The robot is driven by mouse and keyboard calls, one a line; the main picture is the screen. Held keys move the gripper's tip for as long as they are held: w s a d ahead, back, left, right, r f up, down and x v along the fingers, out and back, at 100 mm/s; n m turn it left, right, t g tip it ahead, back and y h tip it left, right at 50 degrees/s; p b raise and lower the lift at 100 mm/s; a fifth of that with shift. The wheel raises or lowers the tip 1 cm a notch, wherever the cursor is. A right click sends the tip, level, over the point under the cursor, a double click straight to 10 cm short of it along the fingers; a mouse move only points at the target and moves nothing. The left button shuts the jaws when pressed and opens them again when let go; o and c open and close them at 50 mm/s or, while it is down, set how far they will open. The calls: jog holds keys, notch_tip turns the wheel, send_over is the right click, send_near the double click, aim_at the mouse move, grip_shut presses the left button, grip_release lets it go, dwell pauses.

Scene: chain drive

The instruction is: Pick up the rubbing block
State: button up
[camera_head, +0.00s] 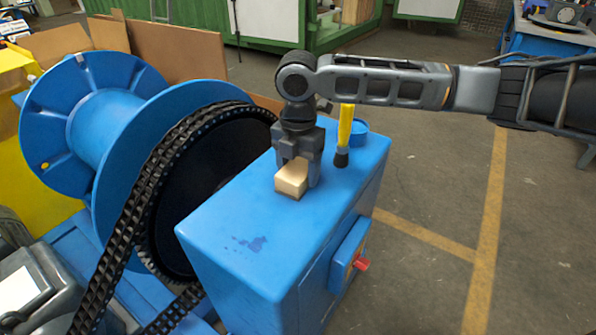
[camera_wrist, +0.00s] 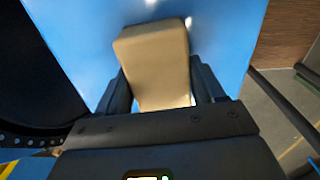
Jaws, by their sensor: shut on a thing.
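The rubbing block (camera_head: 291,178) is a small tan block at the top of the blue cabinet (camera_head: 240,225). My gripper (camera_head: 299,175) comes down on it from above and is shut on it. In the wrist view the block (camera_wrist: 155,60) sits between the two dark fingers of my gripper (camera_wrist: 165,88), with its far end sticking out beyond them. The blue cabinet top shows behind it. I cannot tell whether the block still touches the cabinet top or is just clear of it.
A yellow-handled brush (camera_head: 344,135) stands to the right of my gripper, near a blue round lid (camera_head: 357,130). A large chain wheel (camera_head: 205,190) and a blue spool (camera_head: 95,130) are at the left. The front of the cabinet top is clear. A red knob (camera_head: 361,264) sticks out at the side.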

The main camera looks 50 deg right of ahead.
aim_at(303, 167)
jog(key=shift+r, duration=0.5)
jog(key=r, duration=0.2)
jog(key=s+r, duration=0.1)
jog(key=shift+d+r, duration=0.25)
jog(key=shift+r, duration=0.1)
jog(key=s+d+r+b, duration=0.1)
jog(key=s+d+r, duration=0.2)
jog(key=s+r, duration=0.3)
jog(key=s, duration=0.4)
jog(key=shift+r, duration=0.15)
